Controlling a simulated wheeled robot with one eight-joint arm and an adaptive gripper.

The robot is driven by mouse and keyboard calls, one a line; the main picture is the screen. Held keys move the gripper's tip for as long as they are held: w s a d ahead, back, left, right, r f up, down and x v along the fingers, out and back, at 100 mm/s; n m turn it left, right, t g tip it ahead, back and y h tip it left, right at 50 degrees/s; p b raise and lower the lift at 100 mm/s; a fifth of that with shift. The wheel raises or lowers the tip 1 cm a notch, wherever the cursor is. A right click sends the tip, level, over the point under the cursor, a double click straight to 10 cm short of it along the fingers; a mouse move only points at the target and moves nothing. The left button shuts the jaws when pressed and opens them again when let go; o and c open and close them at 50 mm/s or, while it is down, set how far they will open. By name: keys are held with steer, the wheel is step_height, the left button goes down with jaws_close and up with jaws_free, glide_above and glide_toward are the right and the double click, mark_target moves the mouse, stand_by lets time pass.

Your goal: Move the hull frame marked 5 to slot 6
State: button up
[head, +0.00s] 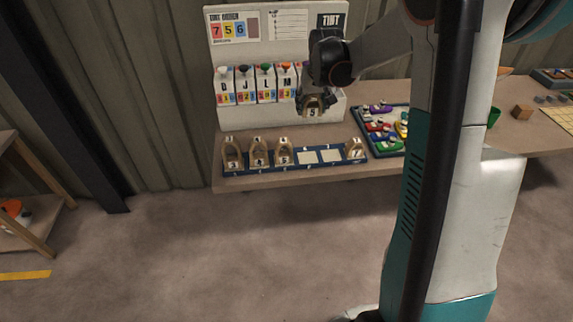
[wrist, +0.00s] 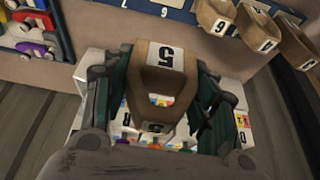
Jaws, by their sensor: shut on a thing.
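My gripper (head: 316,104) is shut on the hull frame marked 5 (head: 313,112), a tan arch with white number plates. It holds the frame in the air in front of the white board, behind the rack. The frame also shows in the wrist view (wrist: 158,82), between the two dark fingers. The blue rack (head: 320,166) lies along the table's front edge. It has two bare pale slots side by side; the left one (head: 307,158) appears to be slot 6.
The white board (head: 235,52) stands at the table's back, with several lettered binders or boxes (head: 244,86) at its foot. A blue tray (head: 366,142) of colored pieces lies right of the rack. My arm hides part of the table's right side.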

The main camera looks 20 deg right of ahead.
step_height(320, 180, down, 20)
steer(key=b, duration=0.6)
steer(key=shift+w+r, duration=0.1)
steer(key=shift+r, duration=0.05)
steer(key=o, duration=0.7)
steer(key=shift+f, duration=0.2)
steer(key=shift+o, duration=0.6)
steer(key=shift+r, duration=0.15)
steer(key=shift+r, duration=0.3)
steer(key=p+v, duration=0.3)
steer(key=v, duration=0.8)
steer(key=shift+r+p, duration=0.25)
steer(key=shift+p, duration=0.15)
